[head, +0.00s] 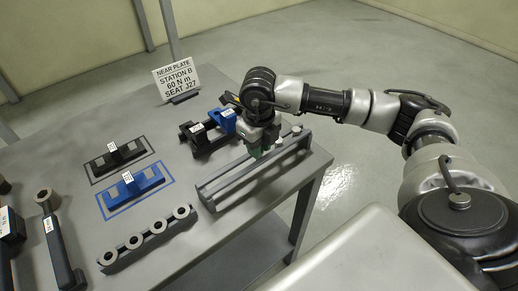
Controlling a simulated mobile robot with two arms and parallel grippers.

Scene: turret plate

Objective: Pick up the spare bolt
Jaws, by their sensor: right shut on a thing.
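My right gripper (258,146) reaches in from the right and points down at the long grey rack (230,190) near the table's right edge. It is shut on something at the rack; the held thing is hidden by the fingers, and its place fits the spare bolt. A small round pale head (297,130) shows at the rack's far right end, apart from the gripper. I cannot tell whether the held thing is clear of the rack. My left gripper is not in view.
Black and blue tools (207,132) stand just left of the gripper. Black (117,155) and blue (133,188) holders sit in outlined areas. A bar with several rings (133,242) lies in front. A sign (176,81) stands behind. Long-handled tools are at the left.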

